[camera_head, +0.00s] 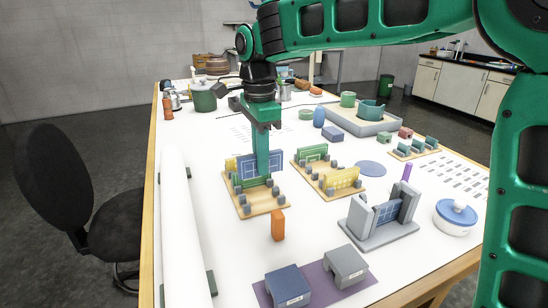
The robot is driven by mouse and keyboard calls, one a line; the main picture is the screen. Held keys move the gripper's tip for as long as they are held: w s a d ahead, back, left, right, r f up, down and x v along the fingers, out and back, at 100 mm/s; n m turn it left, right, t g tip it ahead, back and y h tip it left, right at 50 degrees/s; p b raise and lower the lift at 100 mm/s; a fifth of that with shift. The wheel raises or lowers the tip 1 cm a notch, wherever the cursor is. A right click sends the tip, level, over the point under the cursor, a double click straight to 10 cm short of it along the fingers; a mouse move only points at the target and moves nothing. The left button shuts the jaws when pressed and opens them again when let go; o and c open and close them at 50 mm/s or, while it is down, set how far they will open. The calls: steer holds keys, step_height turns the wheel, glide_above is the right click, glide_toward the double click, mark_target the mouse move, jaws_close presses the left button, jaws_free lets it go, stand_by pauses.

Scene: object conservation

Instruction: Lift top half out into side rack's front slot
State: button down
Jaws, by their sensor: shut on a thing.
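My gripper (264,177) points down over the left wooden rack (243,211), with its fingertips low at the front row. It is shut on what looks like a low green panel (251,183) there; my fingers cover part of it, and I cannot tell whether it is fully seated. A blue panel with pale lines (276,162) stands behind my fingers, beside a yellow piece (231,164). A grey stand (379,237) at the right holds a blue gridded panel (387,212) upright between two posts. Which piece is the top half is not clear.
A second wooden rack (336,198) holds a green panel (312,154) and a yellow panel (343,180). An orange block (278,225) stands in front of the left rack. A blue block (287,285) and grey block (346,265) sit on a purple mat (317,277). A white roll (180,230) lies left.

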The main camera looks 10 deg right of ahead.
steer(key=shift+f, duration=0.1)
stand_by(0.4)
steer(key=shift+f, duration=3.35)
steer(key=shift+f, duration=1)
steer(key=c, duration=1.7)
jaws_free()
step_height(320, 180, up, 11)
steer(key=shift+w+f, duration=0.1)
